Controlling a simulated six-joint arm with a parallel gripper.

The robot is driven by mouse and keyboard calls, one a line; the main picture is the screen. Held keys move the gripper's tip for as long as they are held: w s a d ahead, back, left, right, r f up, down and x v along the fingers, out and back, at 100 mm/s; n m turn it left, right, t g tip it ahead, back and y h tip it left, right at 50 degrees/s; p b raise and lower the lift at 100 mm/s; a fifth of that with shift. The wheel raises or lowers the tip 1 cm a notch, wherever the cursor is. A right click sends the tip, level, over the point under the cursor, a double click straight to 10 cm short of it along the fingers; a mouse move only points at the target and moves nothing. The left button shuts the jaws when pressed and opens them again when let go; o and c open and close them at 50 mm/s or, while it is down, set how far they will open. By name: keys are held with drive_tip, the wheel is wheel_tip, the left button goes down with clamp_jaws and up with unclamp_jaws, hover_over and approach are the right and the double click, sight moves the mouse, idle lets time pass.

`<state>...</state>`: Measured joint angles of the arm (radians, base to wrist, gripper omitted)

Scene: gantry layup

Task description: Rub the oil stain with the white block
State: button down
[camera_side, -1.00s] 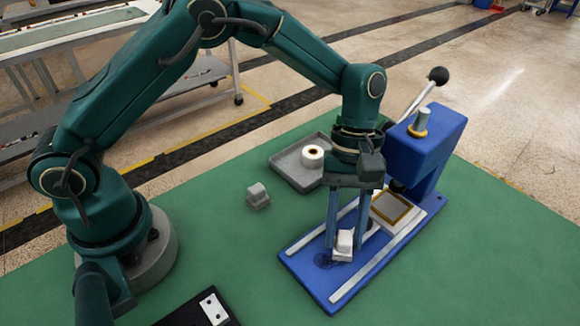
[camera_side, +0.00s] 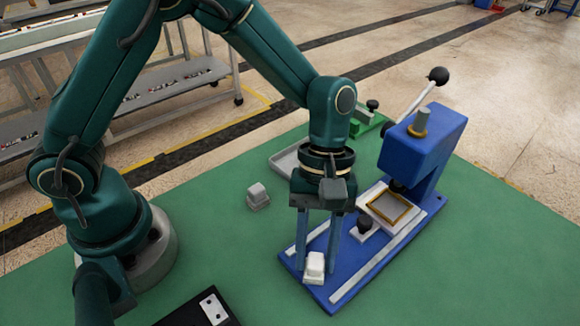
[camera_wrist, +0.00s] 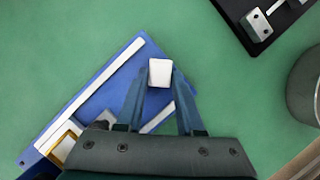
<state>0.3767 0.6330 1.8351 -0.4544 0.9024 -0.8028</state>
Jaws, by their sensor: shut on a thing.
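My gripper (camera_side: 315,262) is shut on the white block (camera_side: 315,270), low over the front left end of the blue press base (camera_side: 346,268). In the wrist view the white block (camera_wrist: 160,74) sits between the two blue fingertips of my gripper (camera_wrist: 160,80), over the end of the blue base (camera_wrist: 112,90). I cannot tell whether the block touches the base. The oil stain is not visible now; the block and fingers cover the spot where a dark mark showed earlier.
A blue press (camera_side: 425,150) with a black-knobbed lever stands at the base's back end. A gold-framed pad (camera_side: 388,207) and a dark-knobbed piece (camera_side: 365,226) are on the base. A grey block (camera_side: 258,197), a grey tray (camera_side: 284,163) and a black plate (camera_side: 190,312) lie around.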

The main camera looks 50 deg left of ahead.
sight(342, 249)
drive_tip(key=shift+w+f, duration=0.1)
drive_tip(key=shift+w+f, duration=0.2)
drive_tip(key=shift+w, duration=1.45)
drive_tip(key=shift+w+r, duration=0.1)
drive_tip(key=shift+w, duration=1.25)
drive_tip(key=shift+a, duration=0.1)
drive_tip(key=shift+r, duration=3.1)
wheel_tip(342, 249, up, 3)
drive_tip(key=shift+s, duration=0.1)
